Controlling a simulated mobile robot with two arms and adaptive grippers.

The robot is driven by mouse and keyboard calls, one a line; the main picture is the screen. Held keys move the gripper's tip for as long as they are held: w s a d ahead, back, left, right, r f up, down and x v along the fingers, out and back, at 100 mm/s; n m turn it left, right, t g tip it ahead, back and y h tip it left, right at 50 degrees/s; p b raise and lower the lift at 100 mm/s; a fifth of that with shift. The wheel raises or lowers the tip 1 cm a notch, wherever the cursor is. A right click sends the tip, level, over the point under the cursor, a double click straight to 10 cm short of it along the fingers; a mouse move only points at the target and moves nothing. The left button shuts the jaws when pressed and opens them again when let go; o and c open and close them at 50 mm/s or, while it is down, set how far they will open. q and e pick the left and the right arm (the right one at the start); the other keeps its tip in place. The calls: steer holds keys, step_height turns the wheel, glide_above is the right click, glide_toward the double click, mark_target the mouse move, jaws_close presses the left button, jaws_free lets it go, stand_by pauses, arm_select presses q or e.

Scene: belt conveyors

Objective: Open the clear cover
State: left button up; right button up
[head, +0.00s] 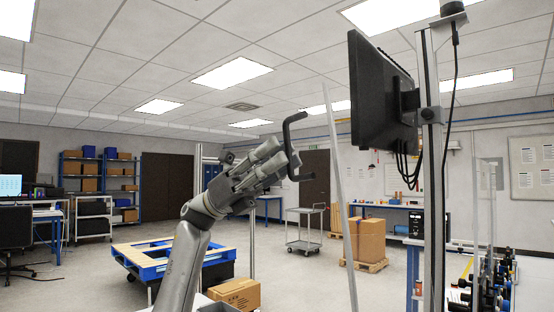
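The clear cover shows mainly as a pale, slightly tilted strip (340,190) right of centre; its see-through surface is hard to make out. A black C-shaped handle (287,134) stands just left of that strip. My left gripper (284,158) reaches up from the lower left, with its grey fingers at the handle's upright bar. The fingers overlap the bar in the picture; whether they are closed around it or only beside it is unclear. My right gripper is not in view.
A black monitor (378,95) hangs on a metal post (432,170) at the right. Small parts (490,285) stand at the lower right. A blue pallet frame (150,262), a cardboard box (236,293) and a cart (303,235) are on the floor behind.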

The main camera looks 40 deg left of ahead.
arm_select(q)
steer(key=v, duration=1.2)
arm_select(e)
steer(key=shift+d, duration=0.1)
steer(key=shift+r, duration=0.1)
